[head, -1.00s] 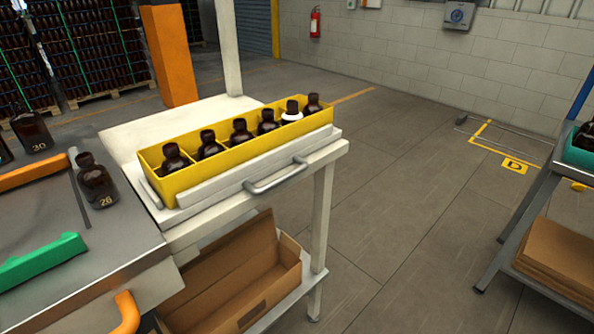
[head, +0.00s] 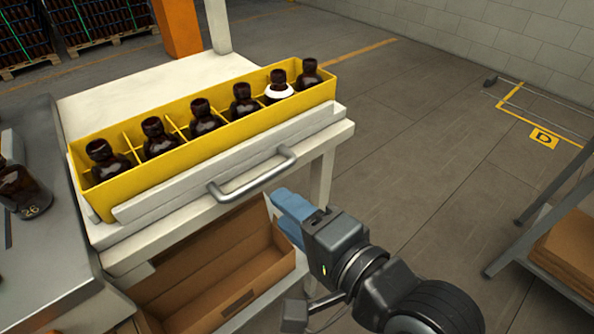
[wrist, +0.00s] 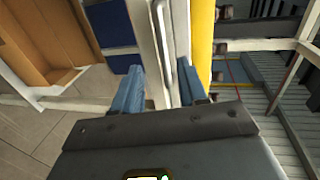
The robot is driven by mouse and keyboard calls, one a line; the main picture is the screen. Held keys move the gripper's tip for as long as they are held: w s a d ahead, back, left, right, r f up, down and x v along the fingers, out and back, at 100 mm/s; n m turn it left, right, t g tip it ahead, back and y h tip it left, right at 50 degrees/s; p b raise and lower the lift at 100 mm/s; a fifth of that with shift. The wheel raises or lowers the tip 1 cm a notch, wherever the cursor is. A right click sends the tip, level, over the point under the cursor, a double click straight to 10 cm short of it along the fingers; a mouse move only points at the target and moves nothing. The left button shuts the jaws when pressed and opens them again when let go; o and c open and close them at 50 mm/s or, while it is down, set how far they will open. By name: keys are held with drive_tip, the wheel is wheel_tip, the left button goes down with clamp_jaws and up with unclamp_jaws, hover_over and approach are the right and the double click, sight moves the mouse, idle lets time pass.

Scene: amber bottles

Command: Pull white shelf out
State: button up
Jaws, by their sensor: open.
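The white shelf (head: 196,187) carries the yellow crate (head: 90,196) and has a grey metal bar handle (head: 256,184) along its front. My gripper (head: 283,213) has blue fingers and is open and empty. In the head view it is just below the handle's right end. In the wrist view the open gripper (wrist: 160,68) points at the shelf front, and the handle (wrist: 160,28) runs upright between the lines of the two fingers. I cannot tell how far apart fingertips and handle are.
Several dark bottles stand in the crate, one with a white ring (head: 279,91). An open cardboard box (head: 190,290) sits below the shelf. A bottle (head: 22,190) stands on the grey table at left. The floor at right is clear up to a rack (head: 545,240).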

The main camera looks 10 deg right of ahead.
sight(258, 186)
drive_tip(key=x, duration=0.4)
drive_tip(key=p+x, duration=0.1)
drive_tip(key=x, duration=0.3)
drive_tip(key=shift+r, duration=0.2)
clamp_jaws()
idle(0.5)
